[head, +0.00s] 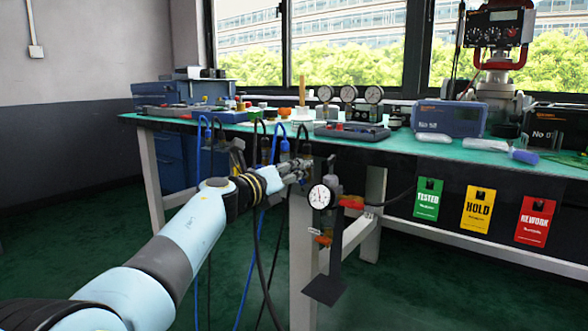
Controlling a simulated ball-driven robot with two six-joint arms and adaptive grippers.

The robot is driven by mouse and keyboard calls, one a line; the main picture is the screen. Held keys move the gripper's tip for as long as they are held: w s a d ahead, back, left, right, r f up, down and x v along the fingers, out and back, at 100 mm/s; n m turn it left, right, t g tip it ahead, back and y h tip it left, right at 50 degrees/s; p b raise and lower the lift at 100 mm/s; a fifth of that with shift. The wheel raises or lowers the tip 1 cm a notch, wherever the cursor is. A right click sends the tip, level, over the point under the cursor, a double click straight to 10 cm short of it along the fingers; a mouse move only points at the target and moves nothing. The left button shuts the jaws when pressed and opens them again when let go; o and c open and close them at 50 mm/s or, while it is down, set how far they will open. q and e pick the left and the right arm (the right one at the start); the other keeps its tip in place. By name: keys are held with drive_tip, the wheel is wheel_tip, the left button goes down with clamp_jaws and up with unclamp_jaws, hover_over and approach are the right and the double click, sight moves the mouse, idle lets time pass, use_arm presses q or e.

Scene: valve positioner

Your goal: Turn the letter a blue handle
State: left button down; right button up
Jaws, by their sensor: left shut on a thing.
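My left gripper (297,170) is at the front edge of the green-topped bench (440,148), just above and left of a round white dial gauge (320,196). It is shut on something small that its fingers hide. I cannot make out a blue handle or a letter a there. The gauge is on a dark fixture in front of the bench leg. A red-orange lever (351,202) sticks out to its right, and a smaller orange part (322,239) is below it. My right gripper is not in view.
Blue and black hoses (203,160) hang off the bench front near my left arm. Three gauges (348,93) and a blue case (449,118) stand on the bench. TESTED (427,198), HOLD (476,209) and REWORK (537,221) signs hang at the right. Green floor is open below.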

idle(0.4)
use_arm(q)
drive_tip(key=c, duration=1.4)
unclamp_jaws()
drive_tip(key=shift+a, duration=0.1)
drive_tip(key=v, duration=1.2)
